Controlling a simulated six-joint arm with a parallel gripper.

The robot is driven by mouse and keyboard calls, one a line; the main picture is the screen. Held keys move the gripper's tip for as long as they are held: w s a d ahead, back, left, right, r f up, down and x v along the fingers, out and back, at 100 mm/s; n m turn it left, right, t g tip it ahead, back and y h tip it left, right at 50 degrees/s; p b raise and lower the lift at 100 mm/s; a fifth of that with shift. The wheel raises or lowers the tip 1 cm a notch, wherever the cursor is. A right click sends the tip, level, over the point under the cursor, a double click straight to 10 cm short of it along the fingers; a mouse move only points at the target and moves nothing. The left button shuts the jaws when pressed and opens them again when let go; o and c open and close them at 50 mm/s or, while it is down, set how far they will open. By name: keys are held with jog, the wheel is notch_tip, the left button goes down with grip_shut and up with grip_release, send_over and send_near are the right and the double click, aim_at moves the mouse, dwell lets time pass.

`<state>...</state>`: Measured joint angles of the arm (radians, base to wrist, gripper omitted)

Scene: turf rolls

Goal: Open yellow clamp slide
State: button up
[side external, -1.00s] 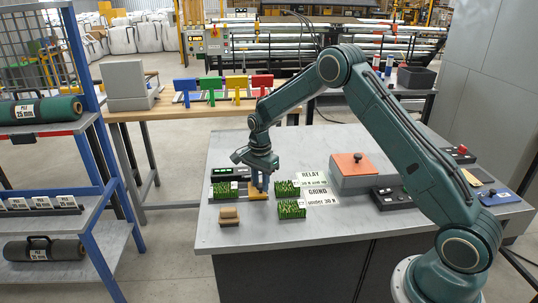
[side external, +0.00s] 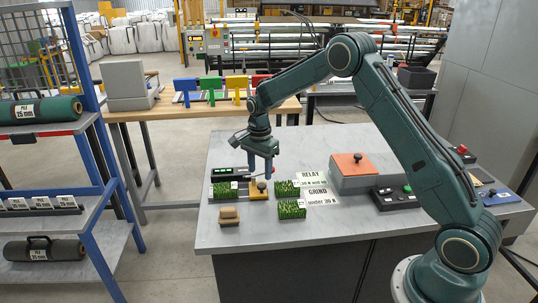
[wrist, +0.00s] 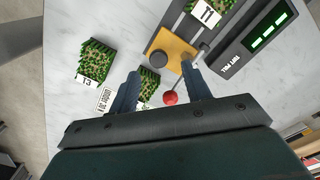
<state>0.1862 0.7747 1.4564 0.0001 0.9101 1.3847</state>
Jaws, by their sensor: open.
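The yellow clamp slide (side external: 259,194) is on the test fixture at the table's left, just right of a turf sample (side external: 224,189). In the wrist view the yellow slide (wrist: 180,47) bears a dark round knob (wrist: 158,59). A red ball (wrist: 170,97) on a thin rod shows near it, between my fingers. My gripper (side external: 260,176) is above the slide, fingers pointing down. In the wrist view my gripper (wrist: 162,84) is open, one finger on each side of the red ball, with no visible grip on anything. The turf labelled T1 (wrist: 205,14) lies in the fixture beyond the slide.
Two turf samples (side external: 291,209) (side external: 286,188) lie right of the fixture beside the RELAY and GRIND labels (side external: 317,190). A black display unit (wrist: 262,37) stands behind. An orange-topped grey box (side external: 354,170) stands right.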

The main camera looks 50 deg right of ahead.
aim_at(261, 185)
notch_tip(261, 185, up, 9)
dwell(0.4)
jog(key=shift+f, duration=0.1)
jog(key=shift+s+d, duration=0.15)
jog(key=shift+f, duration=0.15)
notch_tip(261, 185, down, 14)
jog(key=shift+r, duration=0.2)
dwell(0.6)
grip_shut()
